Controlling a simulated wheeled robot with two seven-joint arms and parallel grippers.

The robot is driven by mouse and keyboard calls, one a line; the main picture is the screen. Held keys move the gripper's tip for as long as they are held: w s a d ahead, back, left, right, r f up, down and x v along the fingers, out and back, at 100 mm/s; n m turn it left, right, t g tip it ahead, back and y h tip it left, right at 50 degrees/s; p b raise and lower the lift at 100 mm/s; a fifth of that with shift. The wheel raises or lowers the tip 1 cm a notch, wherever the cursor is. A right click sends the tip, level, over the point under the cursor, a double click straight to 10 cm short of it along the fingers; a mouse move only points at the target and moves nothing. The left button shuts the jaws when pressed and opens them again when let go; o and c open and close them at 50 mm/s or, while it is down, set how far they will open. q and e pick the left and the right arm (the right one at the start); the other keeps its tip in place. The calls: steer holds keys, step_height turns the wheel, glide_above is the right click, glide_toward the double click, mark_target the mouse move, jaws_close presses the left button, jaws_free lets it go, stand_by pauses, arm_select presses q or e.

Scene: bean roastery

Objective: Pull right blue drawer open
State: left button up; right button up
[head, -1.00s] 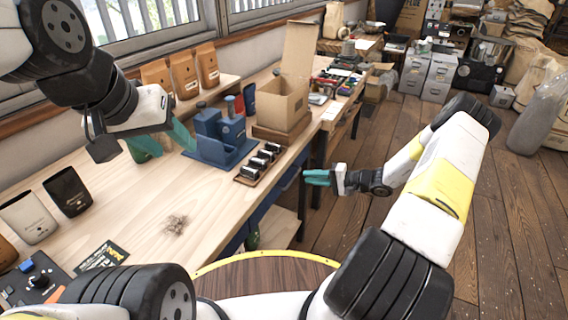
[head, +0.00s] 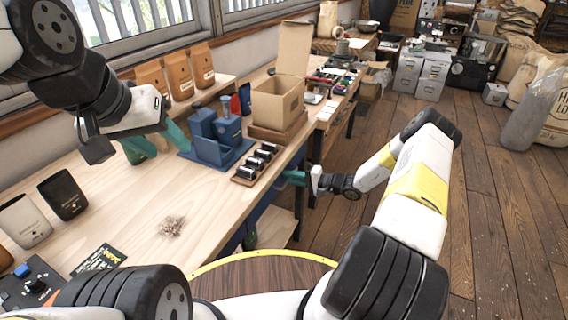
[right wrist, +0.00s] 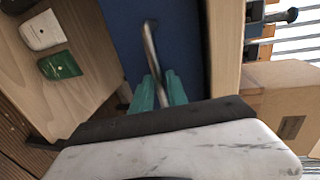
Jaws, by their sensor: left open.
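The right blue drawer's front (right wrist: 185,40) fills the middle of the right wrist view, with a metal bar handle (right wrist: 150,45) on it. It appears closed. My right gripper (right wrist: 160,80) is at the handle, its teal fingers on either side of the bar with a small gap. In the head view my right gripper (head: 293,178) reaches the bench's front side, and its fingertips are partly hidden by the bench edge. My left gripper (head: 155,143) is open and empty above the bench top, left of the blue tamping stand.
The bench top (head: 120,210) carries a blue stand (head: 215,150), a rack of small dark jars (head: 257,162), a cardboard box (head: 278,103) and bags. Below the bench is a wooden shelf (head: 272,228). The floor (head: 480,200) to the right is clear.

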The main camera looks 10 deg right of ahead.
jaws_close()
stand_by(1.4)
